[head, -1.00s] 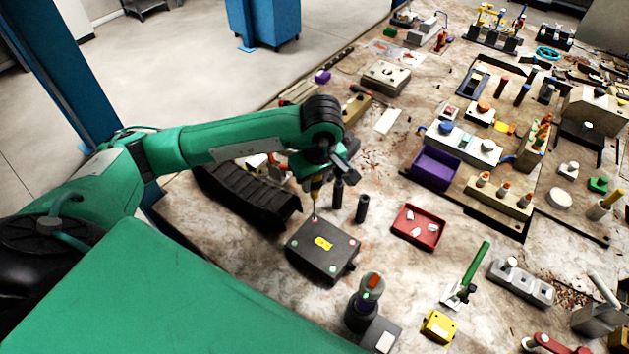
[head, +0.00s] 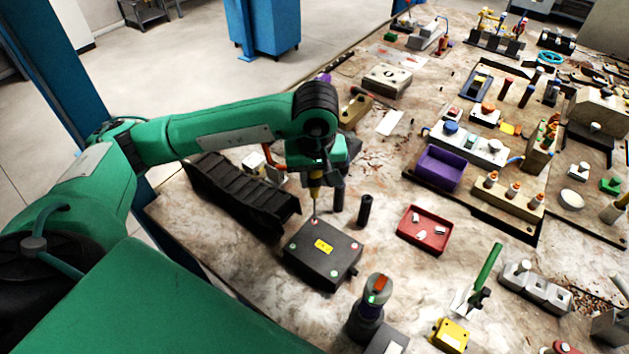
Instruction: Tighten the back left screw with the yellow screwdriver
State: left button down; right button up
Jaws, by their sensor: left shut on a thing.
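A dark grey box (head: 306,262) with a yellow label sits on the worn table, with small coloured screw heads near its corners. My left gripper (head: 315,168) is above the box's far corner, shut on the yellow screwdriver (head: 315,190). The screwdriver is nearly upright, its thin shaft pointing down and its tip at the screw (head: 313,221) in that far corner. I cannot tell whether the tip is seated in the screw head. The wrist hides the top of the handle. My right gripper is not in view.
Two black cylinders stand behind the box, one (head: 365,210) clear of the gripper and one (head: 339,197) close beside it. A black ribbed part (head: 240,195) lies to the left. A red tray (head: 425,229) and a dark grey cylindrical thing (head: 367,312) stand to the right and front.

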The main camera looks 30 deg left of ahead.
pick_arm(q)
jog(key=shift+f+m, duration=0.15)
jog(key=shift+m, duration=0.15)
jog(key=shift+f+b, duration=0.15)
jog(key=shift+b, duration=0.45)
jog(key=m+b, duration=0.2)
jog(key=b, duration=0.1)
jog(key=shift+m, duration=0.4)
jog(key=m+b, duration=0.2)
jog(key=b, duration=0.1)
jog(key=shift+h, duration=0.4)
jog(key=shift+r+m, duration=0.2)
jog(key=shift+m, duration=0.3)
